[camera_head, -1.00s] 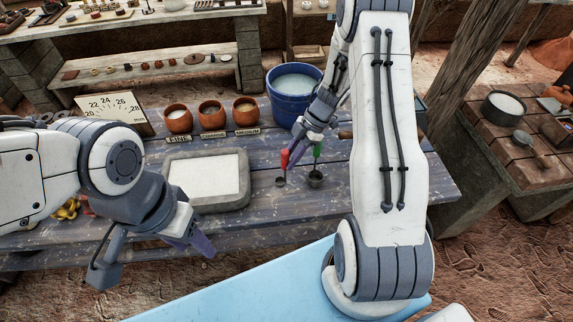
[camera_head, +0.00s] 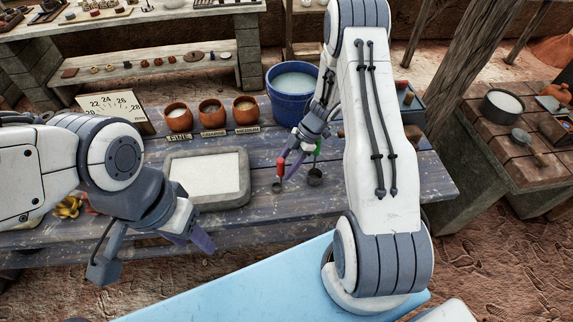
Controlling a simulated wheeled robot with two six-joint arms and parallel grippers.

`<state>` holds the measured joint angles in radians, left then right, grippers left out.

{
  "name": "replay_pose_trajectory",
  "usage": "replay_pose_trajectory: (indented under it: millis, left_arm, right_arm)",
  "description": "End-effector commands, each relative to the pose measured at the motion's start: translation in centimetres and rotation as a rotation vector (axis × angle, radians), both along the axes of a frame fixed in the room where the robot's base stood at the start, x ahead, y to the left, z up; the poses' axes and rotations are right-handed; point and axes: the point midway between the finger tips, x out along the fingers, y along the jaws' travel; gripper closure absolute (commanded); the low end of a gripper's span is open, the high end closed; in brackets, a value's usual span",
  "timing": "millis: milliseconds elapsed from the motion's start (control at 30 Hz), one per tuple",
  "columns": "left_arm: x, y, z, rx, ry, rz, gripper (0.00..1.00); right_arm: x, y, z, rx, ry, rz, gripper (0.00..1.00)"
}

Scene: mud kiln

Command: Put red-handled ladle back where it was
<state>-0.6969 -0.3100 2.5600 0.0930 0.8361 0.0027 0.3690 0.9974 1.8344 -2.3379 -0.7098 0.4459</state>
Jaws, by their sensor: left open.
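The red-handled ladle (camera_head: 280,168) is on or just above the table, right of the tray, with its small dark cup at the lower end. The green-handled ladle (camera_head: 315,176) is close on its right. My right gripper (camera_head: 291,165) reaches down from above, with its fingers beside the red handle. Whether the fingers hold the handle or are apart from it cannot be told. My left gripper (camera_head: 198,238) is open and empty, in front of the tray near the table's front edge.
A grey-rimmed tray (camera_head: 243,190) with pale contents lies left of the ladles. Three clay pots (camera_head: 209,115) with labels, a blue bucket (camera_head: 288,105) and a number board (camera_head: 116,112) stand behind. My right arm hides part of the table's right side.

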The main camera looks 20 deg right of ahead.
Motion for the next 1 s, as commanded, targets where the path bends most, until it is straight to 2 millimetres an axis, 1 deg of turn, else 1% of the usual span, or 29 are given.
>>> replay_pose_trajectory:
  millis: [267,367,433,567,800,900,1000]
  left_arm:
    - [0.0,0.0,0.0,0.0,0.0,0.0,0.5]
    - [0.0,0.0,0.0,0.0,0.0,0.0,0.5]
    - [0.0,0.0,-0.2,0.0,0.0,0.0,0.5]
    - [0.0,0.0,-0.8,0.0,0.0,0.0,0.5]
    - [0.0,0.0,-1.8,0.0,0.0,-0.001,0.5]
    - [0.0,0.0,-2.1,0.0,0.0,-0.001,0.5]
    - [0.0,0.0,-2.2,0.0,0.0,-0.001,0.5]
  right_arm:
    - [0.0,0.0,0.1,0.0,-0.001,0.001,0.42]
    - [0.0,-0.1,0.6,0.0,-0.001,0.0,0.42]
    - [0.1,-0.5,1.1,0.0,-0.004,0.0,0.42]
    - [0.2,-1.8,3.2,-0.002,-0.006,-0.001,0.42]
    - [0.3,-4.5,7.6,-0.003,-0.006,-0.001,0.42]
    - [0.2,-5.3,9.0,-0.002,-0.004,-0.002,0.42]
    - [0.2,-5.8,10.0,-0.001,-0.003,0.001,0.42]
